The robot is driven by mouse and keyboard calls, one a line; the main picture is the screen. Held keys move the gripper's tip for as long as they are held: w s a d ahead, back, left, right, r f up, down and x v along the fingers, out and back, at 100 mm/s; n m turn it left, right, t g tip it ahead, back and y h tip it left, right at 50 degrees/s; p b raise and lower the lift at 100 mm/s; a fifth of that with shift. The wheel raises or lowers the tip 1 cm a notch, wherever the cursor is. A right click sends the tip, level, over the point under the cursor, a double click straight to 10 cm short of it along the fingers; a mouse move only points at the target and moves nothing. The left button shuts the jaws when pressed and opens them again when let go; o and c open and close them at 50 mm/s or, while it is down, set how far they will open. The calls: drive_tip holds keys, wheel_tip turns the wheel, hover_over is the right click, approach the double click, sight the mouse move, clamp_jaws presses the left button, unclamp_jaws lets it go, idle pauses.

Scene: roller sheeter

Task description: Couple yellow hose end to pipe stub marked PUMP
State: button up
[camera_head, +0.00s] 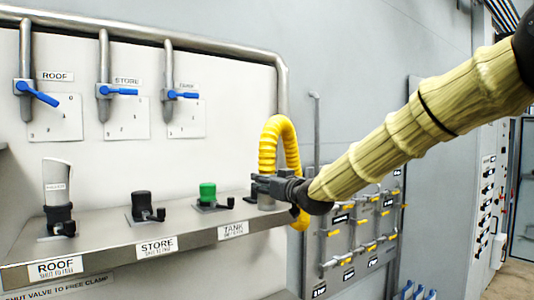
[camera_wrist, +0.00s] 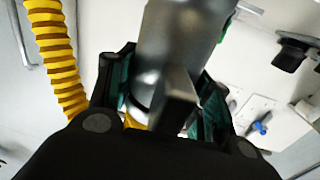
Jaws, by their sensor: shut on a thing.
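My gripper (camera_head: 264,187) is at the right end of the shelf, shut on the grey metal end of the yellow hose. In the wrist view, the metal hose end (camera_wrist: 172,45) lies between the jaws (camera_wrist: 165,105), with a grey lever in front. The ribbed yellow hose (camera_head: 270,145) arches above the gripper and hangs down behind it; it also shows at the left of the wrist view (camera_wrist: 55,60). I cannot tell whether the hose end touches the shelf. I cannot read a PUMP mark on any stub; the third valve label (camera_head: 186,84) is blurred.
The shelf (camera_head: 110,250) carries a pale upright piece (camera_head: 57,175) at ROOF, a black-capped stub (camera_head: 142,203) at STORE and a green-capped stub (camera_head: 207,192) at TANK. Blue-handled valves (camera_head: 120,91) are above. A panel of small valves (camera_head: 355,235) stands beyond, right of the shelf.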

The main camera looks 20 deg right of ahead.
drive_tip(key=s+a+f+m+h, duration=0.1)
drive_tip(key=s+f, duration=0.6)
drive_tip(key=f, duration=1.1)
drive_tip(key=s+a+f+m+h, duration=0.1)
drive_tip(key=s+a+f, duration=0.3)
drive_tip(key=f, duration=1.4)
drive_tip(key=s+a+f+m+h, duration=0.1)
drive_tip(key=s+a+f+h, duration=0.1)
drive_tip(key=s+f, duration=1)
drive_tip(key=shift+a+f+t+h, duration=0.15)
drive_tip(key=shift+f+t+h, duration=0.15)
drive_tip(key=shift+f, duration=2.95)
drive_tip(key=shift+w+r, duration=0.1)
drive_tip(key=shift+r, duration=0.05)
